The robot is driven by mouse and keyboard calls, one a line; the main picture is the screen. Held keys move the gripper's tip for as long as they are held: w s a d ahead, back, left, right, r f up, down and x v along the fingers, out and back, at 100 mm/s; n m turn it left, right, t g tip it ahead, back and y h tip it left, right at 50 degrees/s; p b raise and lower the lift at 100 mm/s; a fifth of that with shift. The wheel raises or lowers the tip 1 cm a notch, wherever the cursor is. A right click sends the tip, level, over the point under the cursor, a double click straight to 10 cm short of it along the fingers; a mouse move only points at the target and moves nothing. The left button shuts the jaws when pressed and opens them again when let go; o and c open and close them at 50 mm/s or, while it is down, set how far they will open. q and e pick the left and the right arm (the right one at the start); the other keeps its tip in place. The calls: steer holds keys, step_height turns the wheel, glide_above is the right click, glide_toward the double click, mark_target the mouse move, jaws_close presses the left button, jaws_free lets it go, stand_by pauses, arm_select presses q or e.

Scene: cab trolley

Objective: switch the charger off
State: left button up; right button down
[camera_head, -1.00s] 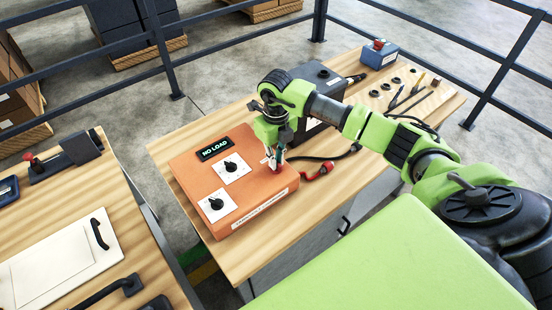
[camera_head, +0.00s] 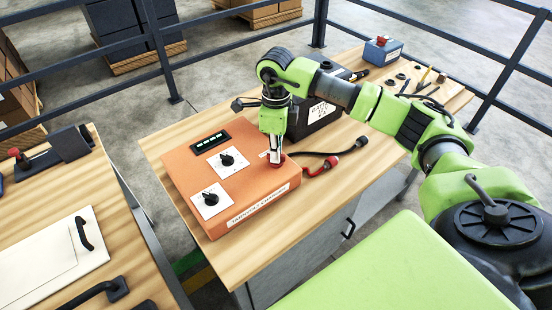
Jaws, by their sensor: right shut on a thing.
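The orange charger (camera_head: 236,172) lies on the wooden bench top, with a label on its front face. Its top has a dark display (camera_head: 210,141) with several pale green marks and two black knobs, the far knob (camera_head: 227,159) and the near knob (camera_head: 211,199), on white plates. My right gripper (camera_head: 275,159) points down at the charger's right rear top. It is shut on a small red switch there, mostly hidden by the fingers. My left gripper is out of view.
A black battery box (camera_head: 318,116) stands behind my right gripper. A cable with a red clamp (camera_head: 318,168) and a black clamp lies right of the charger. A blue box (camera_head: 382,51) and small tools are farther back. Another bench with a white panel (camera_head: 45,262) is at left.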

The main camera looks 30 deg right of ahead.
steer(key=n+b, duration=0.4)
steer(key=n, duration=0.1)
steer(key=shift+w+n, duration=0.1)
steer(key=shift+n, duration=0.2)
steer(key=shift+r+n+b, duration=0.1)
steer(key=shift+n+b, duration=1.15)
steer(key=shift+n, duration=0.95)
steer(key=c, duration=2.1)
jaws_free()
steer(key=shift+c, duration=0.2)
step_height(320, 180, up, 12)
